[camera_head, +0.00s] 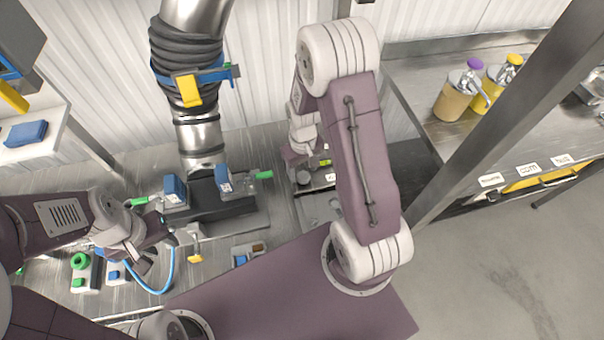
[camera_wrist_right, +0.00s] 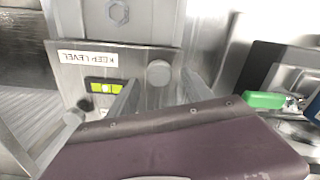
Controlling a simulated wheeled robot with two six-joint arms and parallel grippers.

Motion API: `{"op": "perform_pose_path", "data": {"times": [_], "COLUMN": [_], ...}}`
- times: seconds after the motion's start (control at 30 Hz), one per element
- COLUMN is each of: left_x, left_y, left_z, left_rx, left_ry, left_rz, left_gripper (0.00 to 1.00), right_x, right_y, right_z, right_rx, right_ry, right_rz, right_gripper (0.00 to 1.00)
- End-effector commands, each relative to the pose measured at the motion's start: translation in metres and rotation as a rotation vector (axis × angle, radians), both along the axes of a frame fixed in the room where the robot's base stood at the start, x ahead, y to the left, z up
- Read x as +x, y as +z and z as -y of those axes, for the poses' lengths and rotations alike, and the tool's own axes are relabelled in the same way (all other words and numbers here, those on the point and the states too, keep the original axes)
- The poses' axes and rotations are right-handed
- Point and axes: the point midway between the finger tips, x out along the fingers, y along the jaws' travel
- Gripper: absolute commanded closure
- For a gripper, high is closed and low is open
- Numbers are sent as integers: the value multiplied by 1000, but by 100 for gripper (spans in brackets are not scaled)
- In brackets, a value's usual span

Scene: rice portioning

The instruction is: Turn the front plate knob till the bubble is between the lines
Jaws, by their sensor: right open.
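A metal plate with a "KEEP LEVEL" label (camera_wrist_right: 86,57) shows in the right wrist view, with the label upside down. A yellow-green level vial (camera_wrist_right: 104,87) sits beside the label. A pale bubble shows in it, but its place against the lines is too small to tell. In the head view the vial (camera_head: 324,162) is partly hidden by my right arm. My left gripper (camera_head: 150,248) is at the left.
A black unit with blue clamps (camera_head: 174,190) and green handles stands beside the plate, under a steel duct (camera_head: 195,125). A blue hose (camera_head: 165,283) loops by my left gripper. Jars with pumps (camera_head: 452,100) stand on the right bench (camera_head: 400,75).

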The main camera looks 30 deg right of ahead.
Motion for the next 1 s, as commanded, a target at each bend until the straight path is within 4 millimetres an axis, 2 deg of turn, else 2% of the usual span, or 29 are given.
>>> {"op": "perform_pose_path", "data": {"times": [0.1,0.2,0.5,0.7,0.73,1.0], "left_x": [0,0,0,0,0,0], "left_y": [2,3,3,3,3,3], "left_z": [0,0,0,0,0,0], "left_rx": [0,0,0,0,0,0], "left_ry": [0,0,0,0,0,0], "left_rz": [0,0,0,0,0,0], "left_gripper": [64,64,64,64,64,64], "right_x": [-1,0,0,0,0,0], "right_y": [-20,-30,-34,-34,-34,-34], "right_z": [0,0,0,0,0,0], "right_rx": [1,0,0,0,0,0], "right_ry": [0,0,0,0,0,-31], "right_rz": [-3,-1,2,2,2,2], "right_gripper": [41,41,41,96,100,100]}}
